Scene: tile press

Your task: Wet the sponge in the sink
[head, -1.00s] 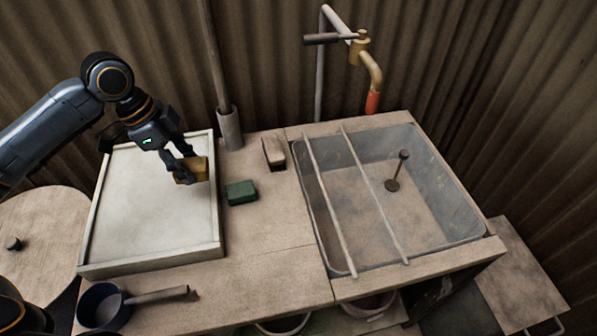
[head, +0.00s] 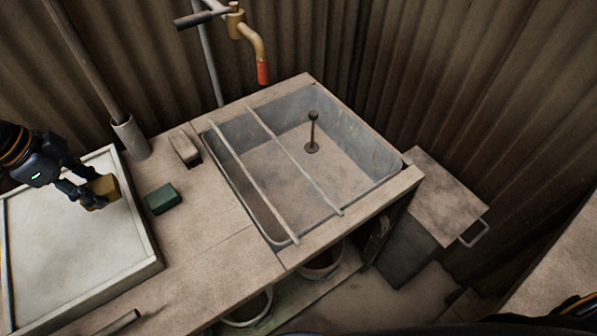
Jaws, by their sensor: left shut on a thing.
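The yellow sponge (head: 103,190) is held in my left gripper (head: 88,192), whose fingers are shut on it. It is over the right part of the white framed tray, near the tray's right rim. The sink (head: 335,185) is a grey basin set in the counter, right of the tray. Two thin rails (head: 300,165) cross its left part, and a plunger-like stopper (head: 312,135) stands inside. I see no water in it. The brass tap (head: 256,45) with a red tip hangs behind the sink. My right gripper is not in view.
A green block (head: 163,199) and a wooden brush-like block (head: 185,148) lie on the counter between the white tray (head: 152,262) and the sink. A pole stands in a grey holder (head: 131,138) behind. A lidded bin (head: 440,200) stands right of the counter. Buckets (head: 248,308) sit below.

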